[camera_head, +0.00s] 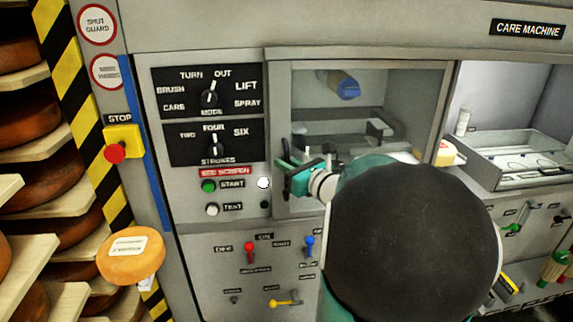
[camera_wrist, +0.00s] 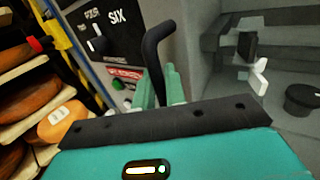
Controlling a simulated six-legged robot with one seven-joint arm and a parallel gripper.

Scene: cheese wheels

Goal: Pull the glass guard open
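The glass guard (camera_head: 409,87) is a clear panel in a grey metal frame on the front of the care machine. It looks closed over the compartment. Its dark bent handle (camera_wrist: 156,45) stands up in the wrist view. My gripper (camera_head: 299,176) is at the lower left of the guard. In the wrist view its green fingers (camera_wrist: 161,90) are close together around the lower part of the handle, and look shut on it. The exact contact is partly hidden by the gripper body. My dark round arm joint hides the guard's lower right in the head view.
A control panel with mode and strokes knobs (camera_head: 210,97) is left of the guard. A red stop button (camera_head: 115,153) is further left. An orange cheese wheel (camera_head: 131,256) and shelves of cheeses are at the left. An open bay with a metal tray (camera_head: 520,160) is at the right.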

